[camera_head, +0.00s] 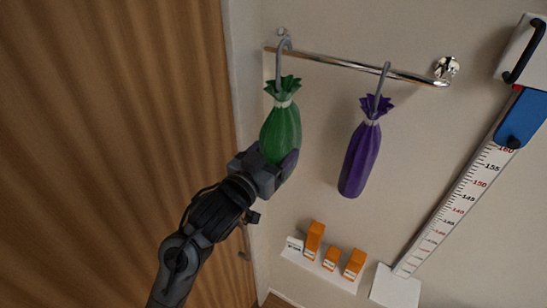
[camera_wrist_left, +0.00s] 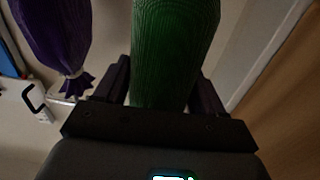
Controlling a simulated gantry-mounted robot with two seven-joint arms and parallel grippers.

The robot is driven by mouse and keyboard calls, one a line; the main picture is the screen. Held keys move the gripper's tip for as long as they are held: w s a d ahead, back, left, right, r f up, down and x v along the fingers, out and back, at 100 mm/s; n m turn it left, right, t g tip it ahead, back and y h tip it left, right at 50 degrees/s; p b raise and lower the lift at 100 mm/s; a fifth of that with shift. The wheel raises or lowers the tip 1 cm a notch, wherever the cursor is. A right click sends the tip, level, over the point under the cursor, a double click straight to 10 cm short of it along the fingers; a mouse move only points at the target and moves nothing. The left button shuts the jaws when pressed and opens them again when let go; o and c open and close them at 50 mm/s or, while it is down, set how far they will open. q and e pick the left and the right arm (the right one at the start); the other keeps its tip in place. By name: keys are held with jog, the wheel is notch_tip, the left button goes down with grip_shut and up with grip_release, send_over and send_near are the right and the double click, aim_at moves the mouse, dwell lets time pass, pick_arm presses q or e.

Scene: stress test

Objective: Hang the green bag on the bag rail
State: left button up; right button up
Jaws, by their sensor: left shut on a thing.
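The green bag (camera_head: 281,130) hangs upright below the left part of the metal bag rail (camera_head: 345,62). A grey hook at its top reaches up to the rail near its left end; whether the hook bears on the rail is hard to tell. My left gripper (camera_head: 279,165) is shut on the lower part of the green bag. In the left wrist view the green bag (camera_wrist_left: 175,50) fills the space between the two dark fingers. My right gripper is not in view.
A purple bag (camera_head: 361,158) hangs by its hook from the rail, right of the green bag. A wooden door (camera_head: 110,120) stands at left. A height scale (camera_head: 465,195) is on the right. A low shelf (camera_head: 315,267) holds several orange boxes.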

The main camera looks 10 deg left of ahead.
pick_arm(q)
jog(key=shift+b+x, duration=1.55)
jog(key=shift+x, duration=2.5)
jog(key=shift+w+f, duration=0.1)
jog(key=shift+f, duration=0.1)
jog(key=shift+f+b, duration=0.6)
jog(key=shift+f, duration=0.35)
jog(key=shift+f, duration=0.15)
jog(key=o, duration=1.2)
